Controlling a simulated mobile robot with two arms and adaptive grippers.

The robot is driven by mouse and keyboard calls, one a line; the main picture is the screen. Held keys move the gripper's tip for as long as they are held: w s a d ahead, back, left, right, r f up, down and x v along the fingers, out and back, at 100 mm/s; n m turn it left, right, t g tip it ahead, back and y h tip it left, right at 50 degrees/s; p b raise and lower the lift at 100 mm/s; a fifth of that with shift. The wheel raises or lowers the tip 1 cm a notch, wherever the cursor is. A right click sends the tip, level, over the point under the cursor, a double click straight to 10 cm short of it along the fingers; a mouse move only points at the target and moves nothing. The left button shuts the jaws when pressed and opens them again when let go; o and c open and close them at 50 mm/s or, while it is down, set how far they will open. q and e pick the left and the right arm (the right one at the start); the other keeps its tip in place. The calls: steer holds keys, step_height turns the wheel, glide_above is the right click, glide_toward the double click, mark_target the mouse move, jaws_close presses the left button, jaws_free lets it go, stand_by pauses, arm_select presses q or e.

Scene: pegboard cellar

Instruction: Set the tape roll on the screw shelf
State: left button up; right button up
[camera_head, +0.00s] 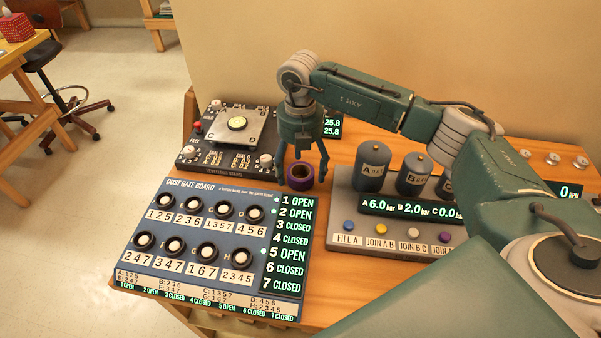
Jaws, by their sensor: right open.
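The tape roll (300,184), a purple ring with a brown inside, lies flat on the wooden bench. It is between the dust gate board and the grey tank panel. My right gripper (302,178) points down over the tape roll, its fingers open and spread to either side of it. I cannot tell whether the fingers touch the roll. I see nothing that I can make out as the screw shelf. My left gripper is not in view.
The blue dust gate board (164,215) is close on the left, and a black panel with a silver plate (225,143) stands behind it. The tank panel (345,238) is close on the right. A narrow strip of bare bench (318,270) runs between the boards.

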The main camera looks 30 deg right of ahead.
steer(key=shift+f, duration=0.8)
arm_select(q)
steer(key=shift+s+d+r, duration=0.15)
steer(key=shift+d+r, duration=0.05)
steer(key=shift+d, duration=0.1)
arm_select(e)
steer(key=c, duration=1.4)
steer(key=shift+c, duration=0.2)
